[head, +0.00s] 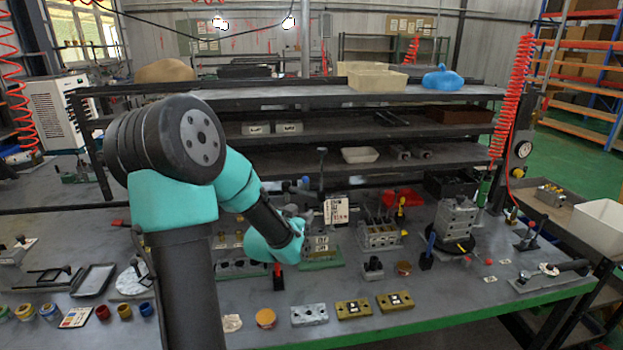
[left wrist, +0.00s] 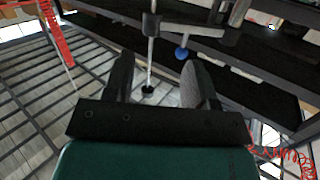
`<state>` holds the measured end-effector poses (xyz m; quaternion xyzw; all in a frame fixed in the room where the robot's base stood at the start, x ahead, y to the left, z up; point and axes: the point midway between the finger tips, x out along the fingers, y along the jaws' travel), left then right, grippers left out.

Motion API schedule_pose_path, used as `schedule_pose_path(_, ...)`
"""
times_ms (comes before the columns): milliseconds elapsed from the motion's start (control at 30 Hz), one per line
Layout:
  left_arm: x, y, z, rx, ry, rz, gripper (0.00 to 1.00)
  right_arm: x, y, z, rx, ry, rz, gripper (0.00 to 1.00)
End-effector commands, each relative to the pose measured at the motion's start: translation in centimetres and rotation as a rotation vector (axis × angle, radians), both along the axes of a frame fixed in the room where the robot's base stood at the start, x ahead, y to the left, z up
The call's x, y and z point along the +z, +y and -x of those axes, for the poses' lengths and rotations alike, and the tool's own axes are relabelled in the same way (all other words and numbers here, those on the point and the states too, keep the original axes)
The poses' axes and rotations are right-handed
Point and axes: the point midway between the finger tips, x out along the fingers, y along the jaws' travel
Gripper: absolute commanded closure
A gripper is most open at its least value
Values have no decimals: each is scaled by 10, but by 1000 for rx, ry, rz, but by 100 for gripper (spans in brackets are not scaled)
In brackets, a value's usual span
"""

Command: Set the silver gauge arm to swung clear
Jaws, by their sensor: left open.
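My left arm (head: 272,215) reaches over the bench in the head view, and its wrist hides its own fingers there. In the left wrist view my left gripper (left wrist: 157,75) is open, with a dark finger on each side and nothing held between them. A thin silver upright rod (left wrist: 150,62) shows in the gap, apparently beyond the fingertips. I cannot tell the arm's angle surely.
Metal valve blocks (head: 378,235) and a round-based block (head: 455,220) stand right of my arm. Small blocks (head: 353,308) lie along the front. A dial gauge (head: 522,150) stands at the right. Shelves (head: 420,95) rise behind the bench.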

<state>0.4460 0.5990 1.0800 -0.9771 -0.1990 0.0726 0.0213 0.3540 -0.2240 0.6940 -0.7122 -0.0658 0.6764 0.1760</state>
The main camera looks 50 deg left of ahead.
Motion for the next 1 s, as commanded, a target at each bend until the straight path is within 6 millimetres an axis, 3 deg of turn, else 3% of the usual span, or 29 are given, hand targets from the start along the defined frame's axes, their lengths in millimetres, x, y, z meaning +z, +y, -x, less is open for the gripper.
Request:
schedule_pose_path(100, 30, 22, 30, 41, -49, -114, 49, 0, 0, 0, 0, 0, 0, 57)
schedule_pose_path(267, 44, 29, 43, 54, -71, -170, 49, 0, 0, 0, 0, 0, 0, 57)
schedule_pose_path(667, 43, 30, 39, 52, -71, -168, 49, 0, 0, 0, 0, 0, 0, 57)
schedule_pose_path(1000, 43, 48, 3, 51, -71, -167, 49, 0, 0, 0, 0, 0, 0, 57)
